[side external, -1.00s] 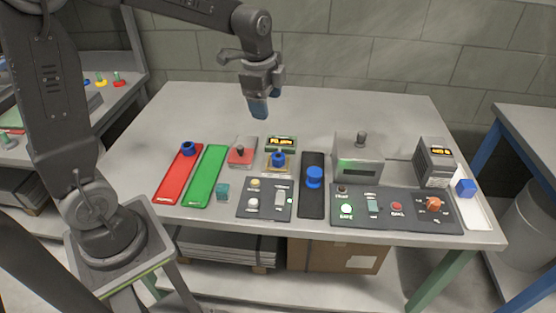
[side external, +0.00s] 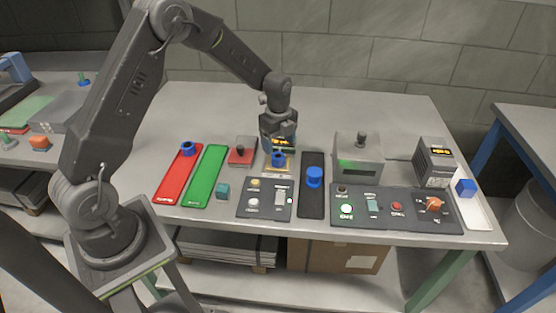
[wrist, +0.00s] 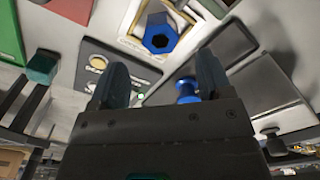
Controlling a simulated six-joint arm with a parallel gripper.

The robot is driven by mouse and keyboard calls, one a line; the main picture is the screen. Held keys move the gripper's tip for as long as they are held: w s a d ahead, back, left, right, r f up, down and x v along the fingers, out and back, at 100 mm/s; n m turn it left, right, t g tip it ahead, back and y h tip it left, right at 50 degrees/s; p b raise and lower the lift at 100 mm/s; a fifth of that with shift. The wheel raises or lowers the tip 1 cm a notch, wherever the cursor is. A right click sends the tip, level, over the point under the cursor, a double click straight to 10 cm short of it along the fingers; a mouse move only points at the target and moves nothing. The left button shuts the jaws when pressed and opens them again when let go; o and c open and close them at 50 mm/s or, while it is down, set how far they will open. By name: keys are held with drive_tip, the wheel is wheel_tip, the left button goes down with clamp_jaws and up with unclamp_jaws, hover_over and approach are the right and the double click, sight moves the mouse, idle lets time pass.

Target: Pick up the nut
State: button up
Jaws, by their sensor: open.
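A blue nut (side external: 278,159) sits on a small yellow-edged plate behind the small button panel. In the wrist view the nut (wrist: 160,36) shows its dark hexagonal hole, beyond the fingertips and roughly centred between them sideways. A second blue nut (side external: 188,148) rests on the far end of the red tray (side external: 172,185). My gripper (side external: 278,143) is open and empty, pointing down just above and behind the plated nut. In the wrist view its two fingers (wrist: 162,75) are spread apart. The exact height gap to the nut is hard to tell.
A green tray (side external: 206,170), red plate with knob (side external: 240,151) and teal cube (side external: 222,191) lie left. A blue knob (side external: 314,177) stands on a dark panel close right. A grey box (side external: 358,160) and a control panel (side external: 380,222) are farther right. The table's back is clear.

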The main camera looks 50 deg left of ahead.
sight(279, 156)
drive_tip(key=shift+d+f, duration=0.15)
drive_tip(key=shift+f, duration=2.75)
drive_tip(key=shift+c, duration=0.5)
drive_tip(key=c, duration=1.1)
drive_tip(key=shift+r, duration=0.1)
